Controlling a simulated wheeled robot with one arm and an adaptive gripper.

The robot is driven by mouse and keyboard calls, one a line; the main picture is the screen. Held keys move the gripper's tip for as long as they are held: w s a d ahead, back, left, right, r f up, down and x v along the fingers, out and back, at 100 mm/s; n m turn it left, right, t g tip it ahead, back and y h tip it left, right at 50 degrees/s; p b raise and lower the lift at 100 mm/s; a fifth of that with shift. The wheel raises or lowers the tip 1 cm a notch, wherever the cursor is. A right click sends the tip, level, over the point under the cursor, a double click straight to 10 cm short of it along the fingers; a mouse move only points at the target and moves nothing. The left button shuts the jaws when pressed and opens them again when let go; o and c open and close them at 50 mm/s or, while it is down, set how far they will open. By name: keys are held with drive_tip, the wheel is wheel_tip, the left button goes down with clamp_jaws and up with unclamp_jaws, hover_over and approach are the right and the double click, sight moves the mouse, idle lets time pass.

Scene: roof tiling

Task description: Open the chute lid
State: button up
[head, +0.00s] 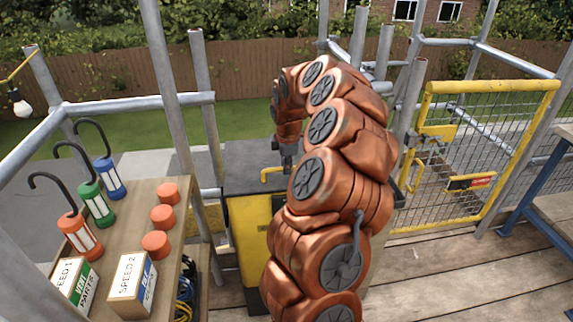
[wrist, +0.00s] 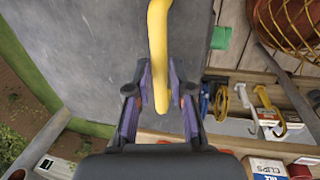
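The chute lid (head: 243,159) is a dark grey flat panel lying flat on top of a yellow chute body (head: 250,240) in the head view. In the wrist view the lid (wrist: 110,50) fills much of the upper left. A bent yellow handle (head: 271,172) shows at the lid; in the wrist view the handle (wrist: 158,60) reaches down between my fingers. My gripper (head: 287,158) points down over the lid beside the handle. In the wrist view my gripper (wrist: 160,90) has its fingers apart, one on each side of the handle. My arm hides part of the chute.
A wooden bench (head: 185,270) with lanterns, orange discs and two boxes stands left. A yellow mesh gate (head: 485,150) stands right, with a blue-framed table (head: 545,205) beyond. Scaffold poles surround the chute. Plank floor (head: 440,275) is free at lower right.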

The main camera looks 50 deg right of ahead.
clamp_jaws()
drive_tip(key=shift+r, duration=0.2)
idle(0.3)
